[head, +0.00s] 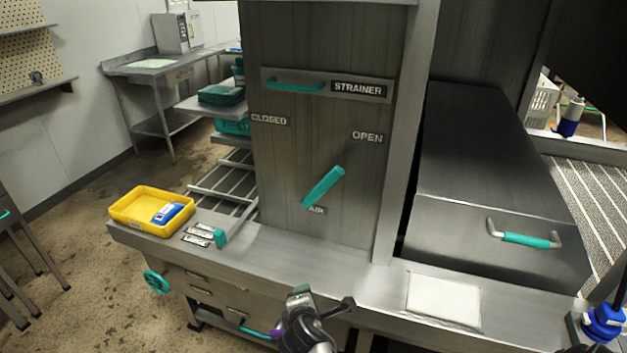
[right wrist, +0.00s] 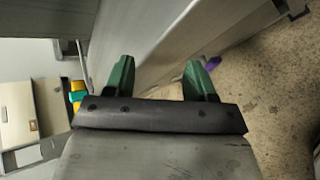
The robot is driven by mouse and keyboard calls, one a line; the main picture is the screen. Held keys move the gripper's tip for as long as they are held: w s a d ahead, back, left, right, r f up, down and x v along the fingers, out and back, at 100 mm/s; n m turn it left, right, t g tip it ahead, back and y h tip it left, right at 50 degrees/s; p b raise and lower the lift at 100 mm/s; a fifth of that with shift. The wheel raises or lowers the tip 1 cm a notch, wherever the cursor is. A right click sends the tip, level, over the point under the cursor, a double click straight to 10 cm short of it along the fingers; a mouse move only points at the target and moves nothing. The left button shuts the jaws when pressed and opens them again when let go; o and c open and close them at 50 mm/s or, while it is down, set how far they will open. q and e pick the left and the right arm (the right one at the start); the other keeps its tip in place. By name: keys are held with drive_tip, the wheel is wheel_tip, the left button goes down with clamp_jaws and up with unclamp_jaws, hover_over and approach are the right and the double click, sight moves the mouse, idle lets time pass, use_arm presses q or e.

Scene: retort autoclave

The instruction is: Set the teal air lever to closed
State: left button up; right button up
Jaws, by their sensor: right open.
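The teal air lever (head: 323,187) is on the grey upright panel (head: 275,195) in the head view. Its lower end is by the AIR label (head: 317,210). The lever tilts up to the right, towards the OPEN label (head: 367,136). The CLOSED label (head: 269,119) is at the upper left, away from the lever. My right gripper (head: 318,300) is low in front of the counter, below and apart from the lever. In the right wrist view its two green fingers (right wrist: 160,78) are spread with nothing between them. I cannot make out my left gripper.
A teal STRAINER handle (head: 295,85) is higher on the panel. A yellow tray (head: 125,212) with a blue-and-white item stands on the counter (head: 260,250) at left. A lid with a teal handle (head: 525,240) is at right. The space before the lever looks clear.

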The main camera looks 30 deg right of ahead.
drive_tip(key=w+d+r+n+t+h, duration=0.2)
drive_tip(key=w+r+h, duration=0.15)
drive_tip(key=r, duration=0.95)
drive_tip(key=n+h+b, duration=0.1)
drive_tip(key=n+h, duration=0.1)
drive_tip(key=h, duration=0.2)
approach(328, 182)
drive_tip(key=b+x, duration=0.3)
drive_tip(key=x, duration=0.7)
drive_tip(key=shift+f, duration=0.1)
drive_tip(key=shift+w+d, duration=0.25)
drive_tip(key=shift+d, duration=0.1)
use_arm(q)
drive_tip(key=f, duration=0.3)
drive_tip(key=a+f, duration=0.1)
drive_tip(key=shift+w+f, duration=0.15)
drive_tip(key=shift+w, duration=0.15)
use_arm(e)
clamp_jaws()
